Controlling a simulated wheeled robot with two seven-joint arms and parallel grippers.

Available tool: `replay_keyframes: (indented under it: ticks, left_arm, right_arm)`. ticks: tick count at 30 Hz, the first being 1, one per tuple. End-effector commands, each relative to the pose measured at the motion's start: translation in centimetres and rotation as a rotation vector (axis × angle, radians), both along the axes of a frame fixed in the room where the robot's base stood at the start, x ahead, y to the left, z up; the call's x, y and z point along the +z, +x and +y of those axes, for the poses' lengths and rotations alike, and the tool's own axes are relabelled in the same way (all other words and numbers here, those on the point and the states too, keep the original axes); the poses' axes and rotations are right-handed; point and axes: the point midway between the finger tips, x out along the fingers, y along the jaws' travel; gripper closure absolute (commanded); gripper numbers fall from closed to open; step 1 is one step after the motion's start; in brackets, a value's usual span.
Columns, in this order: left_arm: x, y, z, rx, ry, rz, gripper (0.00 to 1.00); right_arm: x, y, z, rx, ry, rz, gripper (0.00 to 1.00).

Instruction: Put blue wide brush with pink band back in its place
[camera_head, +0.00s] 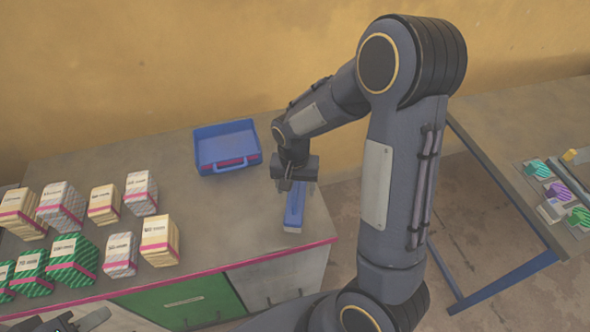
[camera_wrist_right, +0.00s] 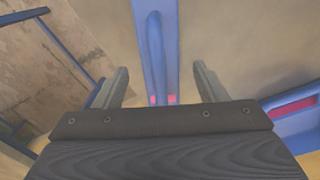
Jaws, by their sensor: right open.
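The blue brush (camera_head: 293,208) lies on the grey table near its right end, partly hidden under my right gripper (camera_head: 297,183). In the right wrist view the blue brush (camera_wrist_right: 158,45) runs between the two fingers, with pink patches low on it. My right gripper (camera_wrist_right: 160,88) is open, one finger on each side of the brush with gaps between. Part of my left gripper (camera_head: 85,322) shows at the bottom left edge; its fingers are not clear.
A blue tray (camera_head: 226,166) with a pink label stands left of the brush. Several labelled packs (camera_head: 75,260) in cream, grey and green fill the table's left side. Another table (camera_head: 520,178) with small coloured items stands at the right, across a floor gap.

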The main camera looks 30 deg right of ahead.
Motion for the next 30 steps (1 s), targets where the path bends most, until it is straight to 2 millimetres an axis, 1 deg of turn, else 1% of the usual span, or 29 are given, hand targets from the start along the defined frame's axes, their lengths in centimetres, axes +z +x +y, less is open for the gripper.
replay_keyframes:
  ticks: [1,3,9,12,17,20,23,25,27,30]
  left_arm:
    - [0.0,0.0,0.0,0.0,0.0,0.0,0.64]
    - [0.0,0.0,0.0,0.0,0.0,0.0,0.64]
    - [0.1,0.0,0.0,0.0,0.0,0.0,0.64]
    - [0.1,0.0,0.0,0.0,0.0,0.0,0.64]
    - [0.1,0.0,0.0,0.0,0.0,0.0,0.64]
    - [0.1,0.0,0.0,0.0,0.0,0.0,0.64]
    - [0.1,0.0,0.0,0.0,0.0,0.0,0.64]
    - [0.1,0.0,0.0,0.0,0.0,0.0,0.64]
    - [0.1,0.0,0.0,0.0,0.0,0.0,0.64]
    - [0.1,0.0,0.0,0.0,0.0,0.0,0.64]
  right_arm:
    - [1.3,0.2,0.1,0.0,0.001,-0.008,0.35]
    - [3.0,0.2,0.1,0.0,0.001,-0.008,0.35]
    - [6.8,0.2,0.2,0.001,0.001,-0.006,0.35]
    - [8.1,0.2,0.2,0.002,0.001,-0.004,0.35]
    - [9.5,-0.2,0.2,0.007,0.015,-0.01,0.35]
    - [11.0,-1.8,0.1,0.036,0.071,-0.047,0.35]
    - [13.1,-4.8,0.4,0.101,0.158,-0.125,0.35]
    - [14.5,-7.2,0.7,0.163,0.213,-0.202,0.35]
    - [15.6,-9.8,1.3,0.23,0.249,-0.283,0.35]
    - [16.6,-12.8,2.2,0.319,0.268,-0.398,0.35]
